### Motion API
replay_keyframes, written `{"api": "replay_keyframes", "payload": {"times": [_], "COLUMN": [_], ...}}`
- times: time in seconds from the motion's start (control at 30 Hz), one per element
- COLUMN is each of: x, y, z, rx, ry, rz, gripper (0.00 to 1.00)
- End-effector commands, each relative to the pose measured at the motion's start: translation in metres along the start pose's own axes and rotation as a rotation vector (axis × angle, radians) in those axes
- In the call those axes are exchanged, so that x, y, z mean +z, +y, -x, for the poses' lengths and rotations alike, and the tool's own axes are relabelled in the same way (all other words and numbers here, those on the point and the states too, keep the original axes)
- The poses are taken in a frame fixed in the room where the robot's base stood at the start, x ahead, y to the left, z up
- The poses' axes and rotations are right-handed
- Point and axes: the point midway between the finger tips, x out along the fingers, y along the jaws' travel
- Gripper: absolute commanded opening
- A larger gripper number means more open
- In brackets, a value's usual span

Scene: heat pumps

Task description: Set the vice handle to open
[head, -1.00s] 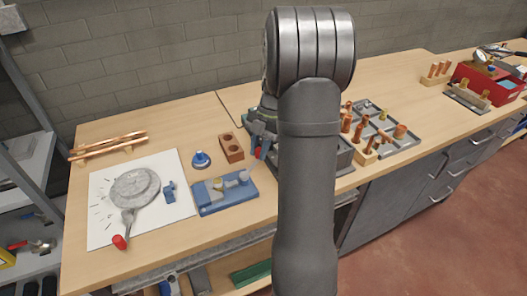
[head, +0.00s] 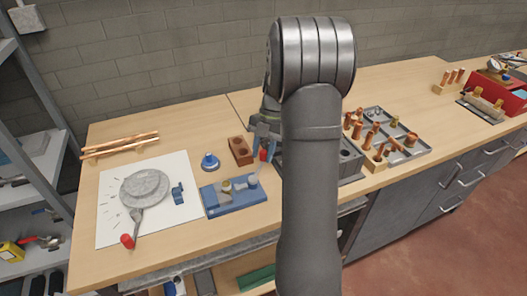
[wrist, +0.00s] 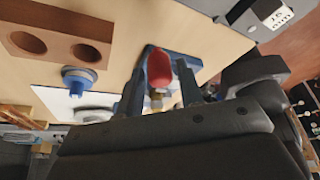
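The blue vice (head: 222,204) lies on the bench in the head view, left of my arm. Its handle has a red knob (head: 264,155), which stands above the vice's right end. My gripper (head: 268,142) is at the knob, partly hidden behind my arm. In the wrist view the red knob (wrist: 158,68) shows between the two fingers of my gripper (wrist: 161,82), with a gap on each side. The fingers are open. I cannot tell how deep the knob sits between them. The blue vice also shows behind the knob in the wrist view (wrist: 188,64).
A brown block with two holes (head: 240,150) and a blue-based knob (head: 210,162) stand close behind the vice. A grey disc with a red-tipped lever (head: 145,188) lies on white paper (head: 110,222) at left. A grey tray of copper fittings (head: 412,148) is right of my arm.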

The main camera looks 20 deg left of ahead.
Motion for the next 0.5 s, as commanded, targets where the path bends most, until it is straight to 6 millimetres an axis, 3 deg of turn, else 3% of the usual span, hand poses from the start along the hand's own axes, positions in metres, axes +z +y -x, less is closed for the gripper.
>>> {"api": "replay_keyframes", "payload": {"times": [0.33, 0.5], "x": [0.0, 0.001], "y": [-0.001, 0.0], "z": [0.001, 0.017], "rx": [-0.001, 0.0], "ry": [-0.001, -0.002], "rz": [-0.001, -0.001], "gripper": [0.45, 0.45]}}
